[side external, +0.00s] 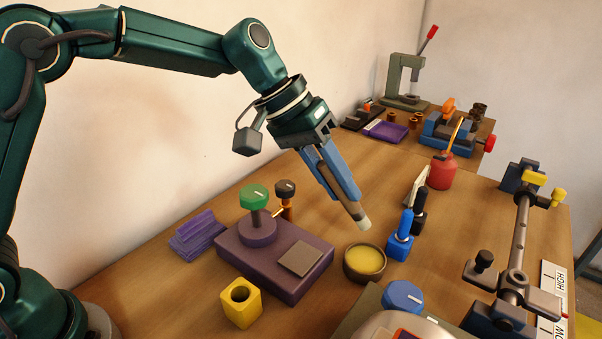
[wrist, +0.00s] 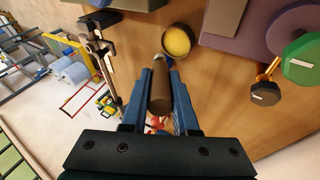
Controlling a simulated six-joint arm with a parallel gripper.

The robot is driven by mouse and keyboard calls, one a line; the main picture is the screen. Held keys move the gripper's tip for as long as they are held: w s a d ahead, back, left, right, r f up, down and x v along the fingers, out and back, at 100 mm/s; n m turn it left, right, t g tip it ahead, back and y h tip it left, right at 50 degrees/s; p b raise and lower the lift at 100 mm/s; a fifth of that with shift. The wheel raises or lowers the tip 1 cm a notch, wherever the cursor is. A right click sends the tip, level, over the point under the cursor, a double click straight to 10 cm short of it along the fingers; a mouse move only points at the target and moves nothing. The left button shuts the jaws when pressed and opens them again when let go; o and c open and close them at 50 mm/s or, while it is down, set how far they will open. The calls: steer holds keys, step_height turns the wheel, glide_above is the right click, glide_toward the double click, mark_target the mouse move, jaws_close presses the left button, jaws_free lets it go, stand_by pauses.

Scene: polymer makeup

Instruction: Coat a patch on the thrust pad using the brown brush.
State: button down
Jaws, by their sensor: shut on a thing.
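My gripper (side external: 345,189) is shut on the brown brush (side external: 353,208), which also shows between the blue fingers in the wrist view (wrist: 160,95). The brush slants down with its pale tip free in the air. The tip is above and near the bowl of yellow paste (side external: 364,274); I cannot tell whether it carries paste. The bowl also shows just beyond the tip in the wrist view (wrist: 178,40). A flat grey square pad, seemingly the thrust pad (side external: 299,258), lies on a purple block (side external: 262,282), left of the bowl. No yellow patch shows on it.
A green knob (side external: 254,195) and a dark knob (side external: 285,188) rise behind the pad. A yellow holder (side external: 240,303) stands in front. Blue (side external: 400,243) and black (side external: 419,212) handled items stand right of the bowl. A rod fixture (side external: 520,240) is farther right.

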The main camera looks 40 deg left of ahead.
steer(key=shift+w+d+f, duration=0.45)
steer(key=shift+w+f, duration=0.05)
steer(key=shift+f, duration=2.9)
steer(key=shift+f, duration=0.7)
steer(key=shift+r, duration=0.1)
steer(key=shift+r, duration=3.45)
